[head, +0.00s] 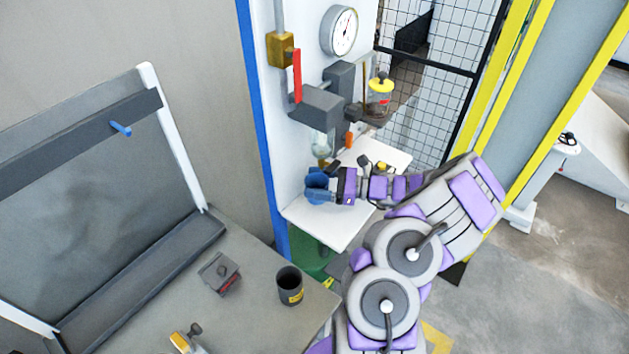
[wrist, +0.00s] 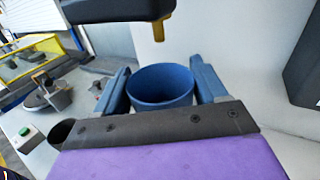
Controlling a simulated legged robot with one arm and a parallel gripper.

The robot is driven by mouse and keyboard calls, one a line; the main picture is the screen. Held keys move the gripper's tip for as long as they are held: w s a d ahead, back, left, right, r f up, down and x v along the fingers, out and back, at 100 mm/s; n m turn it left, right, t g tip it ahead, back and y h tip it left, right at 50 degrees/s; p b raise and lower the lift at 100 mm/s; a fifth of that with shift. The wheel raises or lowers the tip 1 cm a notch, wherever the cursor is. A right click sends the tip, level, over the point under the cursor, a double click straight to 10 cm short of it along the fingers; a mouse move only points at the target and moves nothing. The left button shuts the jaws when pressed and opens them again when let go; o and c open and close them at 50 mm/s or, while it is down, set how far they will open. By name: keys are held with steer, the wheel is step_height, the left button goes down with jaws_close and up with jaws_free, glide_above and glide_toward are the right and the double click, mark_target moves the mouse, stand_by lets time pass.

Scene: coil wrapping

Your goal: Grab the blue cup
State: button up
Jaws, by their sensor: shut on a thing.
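The blue cup (wrist: 160,88) sits between the two blue fingers of my gripper (wrist: 160,85) in the wrist view, with its open rim facing up. My gripper is shut on it, one finger on each side. In the head view my gripper (head: 318,186) and the blue cup (head: 317,180) are over the left part of a small white shelf (head: 340,225), below the gauge panel. I cannot tell whether the cup touches the shelf. The cup's lower part is hidden behind my gripper in the wrist view.
A gauge (head: 340,31), a red lever (head: 297,75) and grey fittings stand above the shelf. A dark nozzle with a brass tip (wrist: 159,30) hangs close above the cup. A dark mug (head: 289,286) and a small grey block (head: 220,273) are on the grey bench (head: 255,325) at left.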

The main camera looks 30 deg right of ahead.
steer(key=s+d+r+p, duration=0.1)
steer(key=s, duration=1.3)
steer(key=shift+s+d+r+p, duration=0.15)
steer(key=shift+d+r+p, duration=0.05)
steer(key=shift+d+p, duration=0.2)
stand_by(1.5)
